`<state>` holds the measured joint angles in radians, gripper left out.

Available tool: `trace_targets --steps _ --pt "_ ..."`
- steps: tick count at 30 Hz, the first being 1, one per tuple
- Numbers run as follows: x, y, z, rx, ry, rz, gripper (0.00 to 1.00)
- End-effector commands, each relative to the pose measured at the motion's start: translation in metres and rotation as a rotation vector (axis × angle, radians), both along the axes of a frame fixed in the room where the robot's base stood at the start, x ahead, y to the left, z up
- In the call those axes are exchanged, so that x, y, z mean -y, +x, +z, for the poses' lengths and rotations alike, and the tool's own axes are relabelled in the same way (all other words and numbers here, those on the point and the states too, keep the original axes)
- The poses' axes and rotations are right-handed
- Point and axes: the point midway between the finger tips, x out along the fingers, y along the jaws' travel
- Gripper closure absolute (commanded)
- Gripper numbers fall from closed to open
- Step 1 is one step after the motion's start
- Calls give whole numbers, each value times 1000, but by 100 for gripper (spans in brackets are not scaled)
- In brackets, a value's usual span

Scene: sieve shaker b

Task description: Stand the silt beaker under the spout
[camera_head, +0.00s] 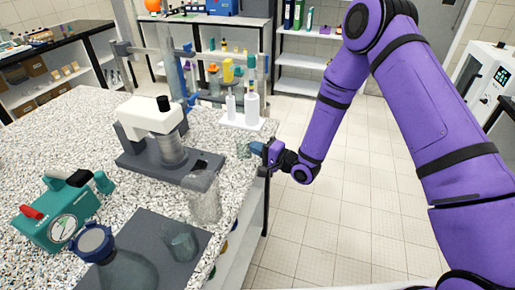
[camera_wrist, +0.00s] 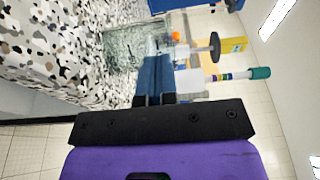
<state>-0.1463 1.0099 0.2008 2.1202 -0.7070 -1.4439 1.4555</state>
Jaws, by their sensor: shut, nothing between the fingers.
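My gripper (camera_head: 258,148), with blue fingers, is low at the right edge of the speckled bench. Its fingers are shut with nothing between them; they also show in the wrist view (camera_wrist: 155,78). A small clear beaker (camera_head: 243,149) stands just beyond the fingertips. In the wrist view the clear glass (camera_wrist: 125,48) is beside the fingers; I cannot tell whether they touch. A larger clear beaker (camera_head: 205,207) stands by the front end of the grey and white machine (camera_head: 150,117), near its dark outlet (camera_head: 201,167). No label shows which beaker is the silt one.
A teal gauge device (camera_head: 62,212) stands left. The floor to the right is clear.

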Motion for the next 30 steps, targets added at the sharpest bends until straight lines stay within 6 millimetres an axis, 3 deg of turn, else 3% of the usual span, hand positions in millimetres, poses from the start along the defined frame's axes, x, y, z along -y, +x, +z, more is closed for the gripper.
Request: trace_targets --steps 5,18,24,30 --pt "-25 17 0 3 4 1 100" --pt "-126 87 0 2 2 0 100" --pt "-148 102 0 1 1 0 100" --pt "-150 104 0 1 1 0 100"
